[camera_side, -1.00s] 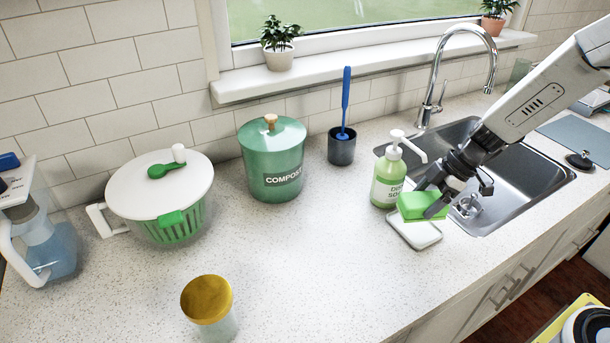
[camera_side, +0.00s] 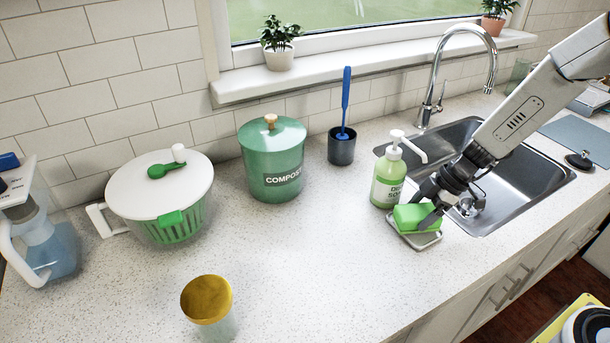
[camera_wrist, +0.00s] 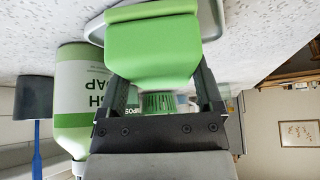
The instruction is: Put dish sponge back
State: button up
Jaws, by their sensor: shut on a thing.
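The green dish sponge (camera_side: 413,217) is at the white tray (camera_side: 424,240) on the counter, just left of the sink. It looks very low over the tray or resting on it; I cannot tell which. My gripper (camera_side: 428,206) is shut on the sponge. In the wrist view the sponge (camera_wrist: 153,50) sits between my two dark fingers (camera_wrist: 160,90), with the tray's rim (camera_wrist: 207,22) behind it. The fingers hide part of the sponge in the side view.
A green soap bottle (camera_side: 388,182) with a white pump stands close beside my gripper. The sink (camera_side: 525,178) and faucet (camera_side: 432,75) are to the right. A compost bin (camera_side: 272,165), brush holder (camera_side: 341,148), salad spinner (camera_side: 160,195) and yellow-lidded jar (camera_side: 207,300) stand left. The counter's middle is clear.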

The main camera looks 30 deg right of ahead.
jog(key=o, duration=1)
jog(key=shift+f, duration=0.1)
jog(key=shift+c, duration=0.2)
jog(key=shift+d+r, duration=0.1)
jog(key=shift+r, duration=0.4)
jog(key=v, duration=1.1)
jog(key=shift+r, duration=0.3)
jog(key=shift+s+f, duration=0.1)
jog(key=shift+s, duration=0.15)
jog(key=s+a+f+m+h, duration=0.4)
jog(key=s+m, duration=0.4)
jog(key=m, duration=0.5)
jog(key=shift+a+m+h, duration=0.3)
jog(key=shift+a+h, duration=0.5)
jog(key=shift+a, duration=0.3)
